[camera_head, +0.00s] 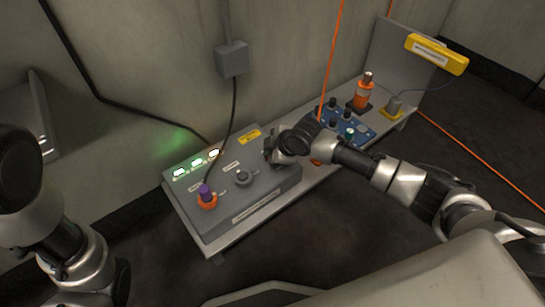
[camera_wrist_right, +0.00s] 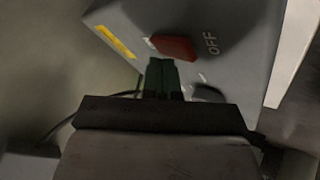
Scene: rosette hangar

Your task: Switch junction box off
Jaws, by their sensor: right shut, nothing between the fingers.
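The grey junction box (camera_head: 246,197) sits on a low shelf against the wall. Three indicator lamps (camera_head: 197,161) on its top glow, with green light on the wall. A purple plug in an orange collar (camera_head: 206,199) and a grey round knob (camera_head: 243,178) are on its top. My right gripper (camera_head: 276,154) is over the box's right end and covers what is under it. In the right wrist view, the shut, empty fingers (camera_wrist_right: 161,77) are close to a red switch (camera_wrist_right: 174,47) beside the word OFF; whether they touch it I cannot tell. My left gripper is not visible.
A grey wall box (camera_head: 232,59) hangs above. An orange cable crosses the right floor.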

